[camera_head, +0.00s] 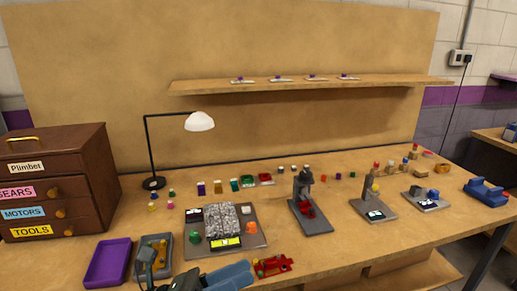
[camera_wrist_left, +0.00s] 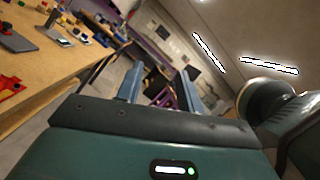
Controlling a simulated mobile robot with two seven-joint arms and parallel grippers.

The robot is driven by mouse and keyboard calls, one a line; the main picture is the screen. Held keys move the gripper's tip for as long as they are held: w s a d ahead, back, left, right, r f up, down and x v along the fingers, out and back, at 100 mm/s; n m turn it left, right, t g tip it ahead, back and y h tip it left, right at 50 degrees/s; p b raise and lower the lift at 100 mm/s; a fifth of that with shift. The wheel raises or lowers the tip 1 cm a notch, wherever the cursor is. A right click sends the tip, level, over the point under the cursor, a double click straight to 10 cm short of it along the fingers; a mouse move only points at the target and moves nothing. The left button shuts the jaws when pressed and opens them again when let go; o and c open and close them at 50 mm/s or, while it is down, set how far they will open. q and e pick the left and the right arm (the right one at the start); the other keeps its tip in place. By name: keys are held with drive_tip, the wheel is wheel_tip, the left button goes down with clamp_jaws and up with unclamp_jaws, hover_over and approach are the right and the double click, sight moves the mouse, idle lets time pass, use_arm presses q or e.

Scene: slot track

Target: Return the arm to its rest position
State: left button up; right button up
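My left gripper (camera_head: 246,275) is at the bottom edge of the head view, in front of the workbench (camera_head: 345,238). Its blue-grey fingers point right, close to a red part (camera_head: 272,267) with small coloured pieces. In the left wrist view my left gripper (camera_wrist_left: 160,84) shows its two fingers spread apart with nothing between them. The bench and its items lie off to the left in that view. My right gripper does not show in either view.
A purple tray (camera_head: 108,264) and a grey tray (camera_head: 164,243) with yellow parts stand left of the gripper. Behind are a grey plate (camera_head: 258,233), a desk lamp (camera_head: 151,150) and a drawer cabinet (camera_head: 60,150). Several small fixtures stand to the right.

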use_arm(q)
drive_tip(key=w+a+f+n+t+y, duration=0.1)
drive_tip(key=a+f+n+t+y, duration=0.4)
drive_tip(key=n, duration=1)
drive_tip(key=w+a+f+n+t+y, duration=0.1)
drive_tip(key=a+f+n+t+y, duration=0.2)
drive_tip(key=f+n+t+y, duration=0.75)
drive_tip(key=s+a+f+n+g+y+p, duration=0.1)
drive_tip(key=s+a+f+n+g, duration=0.1)
drive_tip(key=s+f+n+g, duration=0.8)
drive_tip(key=f+n+g, duration=0.1)
drive_tip(key=n, duration=0.4)
drive_tip(key=shift+s+a+f, duration=0.2)
drive_tip(key=shift+s, duration=0.05)
drive_tip(key=shift+n+g, duration=0.25)
